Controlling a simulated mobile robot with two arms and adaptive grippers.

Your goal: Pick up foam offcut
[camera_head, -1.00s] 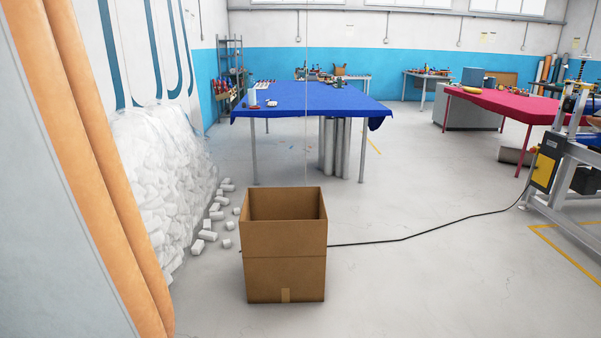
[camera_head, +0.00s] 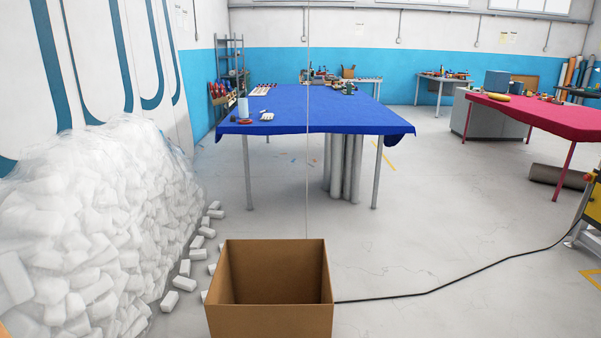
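White foam offcuts (camera_head: 85,230) are heaped in a large pile under clear sheeting against the left wall. Several loose white foam blocks lie on the floor along the pile's right edge, one foam offcut (camera_head: 169,301) near the front and another (camera_head: 185,283) just behind it. Neither of my grippers shows in the view.
An open, seemingly empty cardboard box (camera_head: 270,319) stands on the floor straight ahead. A black cable (camera_head: 425,293) runs from behind it to the right. A blue-covered table (camera_head: 330,115) stands beyond, a red-covered table (camera_head: 540,113) at the right. Floor right of the box is mostly clear.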

